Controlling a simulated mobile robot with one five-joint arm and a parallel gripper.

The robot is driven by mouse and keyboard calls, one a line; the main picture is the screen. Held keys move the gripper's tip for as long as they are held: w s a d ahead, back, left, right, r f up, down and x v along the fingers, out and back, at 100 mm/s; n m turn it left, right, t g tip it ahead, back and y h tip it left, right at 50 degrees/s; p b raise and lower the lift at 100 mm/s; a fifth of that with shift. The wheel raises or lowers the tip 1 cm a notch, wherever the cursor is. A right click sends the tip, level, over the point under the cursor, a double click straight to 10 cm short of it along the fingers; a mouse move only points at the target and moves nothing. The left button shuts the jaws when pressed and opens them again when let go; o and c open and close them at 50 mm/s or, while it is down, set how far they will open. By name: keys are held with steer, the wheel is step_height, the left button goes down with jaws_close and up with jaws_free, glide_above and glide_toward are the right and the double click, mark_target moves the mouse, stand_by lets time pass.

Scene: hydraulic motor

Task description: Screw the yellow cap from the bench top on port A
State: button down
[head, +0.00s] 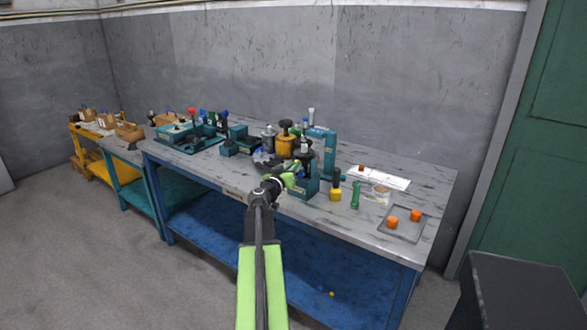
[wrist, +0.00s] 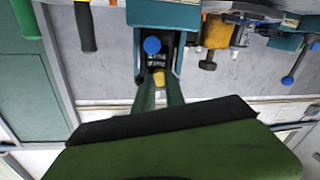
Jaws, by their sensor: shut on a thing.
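My gripper (head: 288,180) reaches over the front of the bench, with its green fingertips close to the teal fixture (head: 303,187). In the wrist view my gripper (wrist: 164,82) is shut on the yellow cap (wrist: 187,79), which shows at the fingertips, partly hidden by a finger. The fixture (wrist: 170,14) is just beyond it, with a dark block and a blue round cap (wrist: 152,45) inside its frame. Port A cannot be made out, and I cannot tell whether the yellow cap touches it.
A yellow-based tool (head: 336,188) and a green-handled tool (head: 355,194) stand right of the fixture. Orange pieces (head: 392,222) sit on a grey tray (head: 384,232) at the right end. Papers (head: 390,180) lie behind. A small yellow piece (head: 332,294) lies on the blue lower shelf.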

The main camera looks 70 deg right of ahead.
steer(key=shift+m, duration=0.4)
steer(key=m, duration=0.4)
steer(key=shift+m, duration=0.3)
steer(key=c, duration=1.5)
jaws_free()
steer(key=n, duration=1)
